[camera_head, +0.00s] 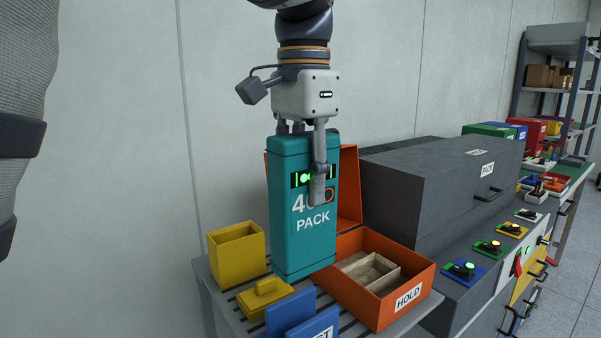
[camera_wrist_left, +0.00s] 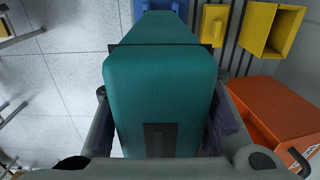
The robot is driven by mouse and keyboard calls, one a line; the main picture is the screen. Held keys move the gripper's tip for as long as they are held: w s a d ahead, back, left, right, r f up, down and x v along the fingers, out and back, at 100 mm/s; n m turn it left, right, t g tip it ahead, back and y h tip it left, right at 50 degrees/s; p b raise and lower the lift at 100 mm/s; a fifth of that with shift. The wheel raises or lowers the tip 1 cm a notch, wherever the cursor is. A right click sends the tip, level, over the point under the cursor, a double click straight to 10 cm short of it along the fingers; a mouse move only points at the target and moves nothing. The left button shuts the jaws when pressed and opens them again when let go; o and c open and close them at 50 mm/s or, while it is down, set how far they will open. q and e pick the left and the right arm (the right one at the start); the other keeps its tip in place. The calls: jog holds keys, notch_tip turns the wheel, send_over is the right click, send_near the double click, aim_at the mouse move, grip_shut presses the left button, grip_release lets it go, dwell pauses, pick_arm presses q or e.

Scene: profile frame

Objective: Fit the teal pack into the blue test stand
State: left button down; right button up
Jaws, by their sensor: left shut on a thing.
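The teal pack (camera_head: 304,240), marked "400 PACK", hangs upright in my left gripper (camera_head: 312,182). One finger lies over its front face and the other is hidden behind it. In the left wrist view the teal pack (camera_wrist_left: 165,75) fills the space between both fingers. The blue test stand (camera_head: 292,314) shows at the bottom edge of the head view, cut off, with part of a white label. The pack's lower end is above and behind it in the picture. A bit of blue stand (camera_wrist_left: 183,8) shows past the pack's far end in the wrist view. My right gripper is not seen.
An open orange HOLD box (camera_head: 372,310) with a raised lid and a divided inside stands right of the pack. A yellow bin (camera_head: 237,253) and a yellow lid-like piece (camera_head: 265,297) sit at left on the slatted table. A large grey case (camera_head: 420,190) stands behind right.

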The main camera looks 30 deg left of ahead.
aim_at(302, 223)
pick_arm(q)
jog(key=shift+a, duration=0.2)
jog(key=shift+f, duration=3.4)
notch_tip(302, 223, down, 10)
dwell(3.5)
jog(key=shift+r, duration=0.1)
